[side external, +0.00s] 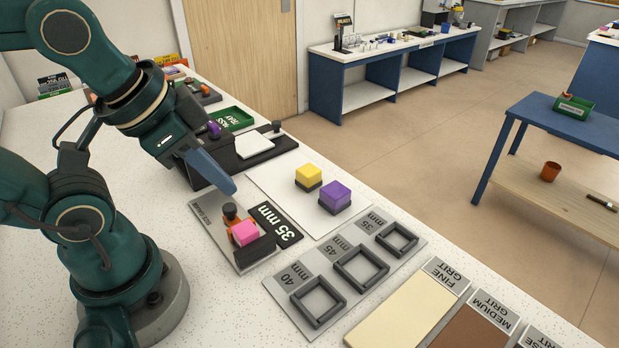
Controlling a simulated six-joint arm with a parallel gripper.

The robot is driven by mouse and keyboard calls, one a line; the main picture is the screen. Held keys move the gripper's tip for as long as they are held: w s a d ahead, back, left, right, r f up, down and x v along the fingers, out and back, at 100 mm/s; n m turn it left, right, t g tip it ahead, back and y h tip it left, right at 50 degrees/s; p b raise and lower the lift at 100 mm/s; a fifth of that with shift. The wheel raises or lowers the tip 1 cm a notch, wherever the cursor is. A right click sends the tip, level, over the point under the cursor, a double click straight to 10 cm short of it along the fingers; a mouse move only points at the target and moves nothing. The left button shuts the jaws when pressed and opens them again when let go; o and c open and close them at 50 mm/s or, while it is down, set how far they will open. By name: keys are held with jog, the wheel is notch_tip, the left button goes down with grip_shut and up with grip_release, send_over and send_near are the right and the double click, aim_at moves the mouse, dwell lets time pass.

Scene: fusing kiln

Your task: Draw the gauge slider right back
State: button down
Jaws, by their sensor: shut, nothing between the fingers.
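The gauge is a grey plate (208,211) on the white speckled bench in front of my arm. An orange slider (231,220) with a dark round knob (230,210) sits on it. A pink block (245,233) lies between the slider and a dark block (255,251) at the plate's near end; whether it touches both I cannot tell. A black "35 mm" label (275,224) lies alongside. My gripper (231,189) is shut and empty, pointing down just above and behind the knob in the picture. Whether its tip touches the knob is unclear.
A yellow block (309,174) and a purple block (335,195) stand on dark bases on a white sheet (275,178) to the right. A plate with square frames (319,302) lies nearer. A dark fixture (245,143) and green tray (236,117) stand behind my gripper.

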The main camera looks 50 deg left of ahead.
jog(key=a+r+m+g, duration=0.1)
jog(key=m, duration=0.2)
jog(key=m+g+y, duration=0.4)
jog(key=m+g, duration=0.2)
jog(key=m, duration=0.3)
send_near(235, 219)
jog(key=x, duration=0.4)
jog(key=shift+s+d+f, duration=0.15)
jog(key=shift+d+f, duration=0.15)
jog(key=shift+d, duration=0.05)
jog(key=shift+a, duration=2.45)
jog(key=shift+r, duration=0.1)
